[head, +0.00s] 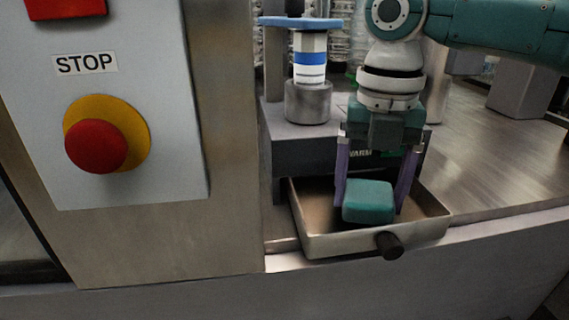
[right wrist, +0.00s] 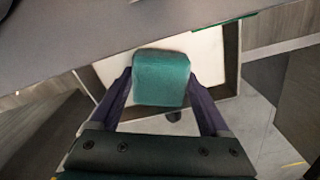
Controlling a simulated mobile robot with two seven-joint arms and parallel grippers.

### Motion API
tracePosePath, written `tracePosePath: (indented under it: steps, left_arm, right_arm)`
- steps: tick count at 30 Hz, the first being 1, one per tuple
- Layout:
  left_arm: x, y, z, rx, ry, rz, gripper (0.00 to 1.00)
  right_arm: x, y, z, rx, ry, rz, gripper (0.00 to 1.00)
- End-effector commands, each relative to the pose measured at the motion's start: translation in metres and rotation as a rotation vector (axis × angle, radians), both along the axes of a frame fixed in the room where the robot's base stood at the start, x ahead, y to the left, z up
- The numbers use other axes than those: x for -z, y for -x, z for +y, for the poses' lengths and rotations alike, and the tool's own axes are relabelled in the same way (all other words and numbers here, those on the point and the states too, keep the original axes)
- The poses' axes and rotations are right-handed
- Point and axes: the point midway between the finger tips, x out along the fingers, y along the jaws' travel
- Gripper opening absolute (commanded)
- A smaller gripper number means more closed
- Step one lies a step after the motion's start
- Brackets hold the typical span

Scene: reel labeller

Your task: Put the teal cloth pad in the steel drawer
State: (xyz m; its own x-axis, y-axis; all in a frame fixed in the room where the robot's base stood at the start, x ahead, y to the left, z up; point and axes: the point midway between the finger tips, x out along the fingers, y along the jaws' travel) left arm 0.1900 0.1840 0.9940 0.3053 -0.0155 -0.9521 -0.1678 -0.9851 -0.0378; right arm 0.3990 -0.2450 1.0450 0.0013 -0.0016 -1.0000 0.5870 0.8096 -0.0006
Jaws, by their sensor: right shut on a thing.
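The teal cloth pad (head: 369,201) is between the fingers of my right gripper (head: 373,205), which is shut on it. In the head view the pad is inside the outline of the open steel drawer (head: 318,243); I cannot tell whether it touches the drawer floor. The drawer is pulled out, with a dark round knob (head: 389,246) on its front. In the right wrist view the pad (right wrist: 161,78) sits between the two purple fingers (right wrist: 162,95), with the pale drawer floor (right wrist: 207,55) around it. My left gripper is not in view.
A grey machine block (head: 300,148) stands behind the drawer, with a blue-and-white cylinder (head: 309,60) on top. A panel with a red stop button (head: 96,146) is at the left. The metal table (head: 500,160) is mostly clear at the right.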

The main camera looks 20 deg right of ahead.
Motion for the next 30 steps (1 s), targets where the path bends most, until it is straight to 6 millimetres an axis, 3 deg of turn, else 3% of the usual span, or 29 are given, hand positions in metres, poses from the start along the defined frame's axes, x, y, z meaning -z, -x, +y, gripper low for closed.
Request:
tracePosePath:
  steps: [3,14,15,20,30]
  left_arm:
    - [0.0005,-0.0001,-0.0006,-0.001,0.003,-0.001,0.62]
    - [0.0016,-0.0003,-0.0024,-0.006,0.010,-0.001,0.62]
    - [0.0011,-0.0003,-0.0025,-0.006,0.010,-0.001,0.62]
    - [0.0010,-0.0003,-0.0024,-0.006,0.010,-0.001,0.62]
    - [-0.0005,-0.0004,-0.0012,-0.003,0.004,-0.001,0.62]
  right_arm:
    - [0.0098,0.0001,0.0000,0.001,0.000,0.000,0.26]
    - [0.0137,0.0002,0.0002,0.000,0.000,0.000,0.26]
    - [0.0131,0.0000,0.0003,0.000,-0.001,-0.001,0.83]
    - [0.0128,0.0000,0.0001,0.000,-0.001,-0.001,1.00]
    - [0.0042,-0.0010,-0.0002,0.000,-0.001,-0.004,1.00]
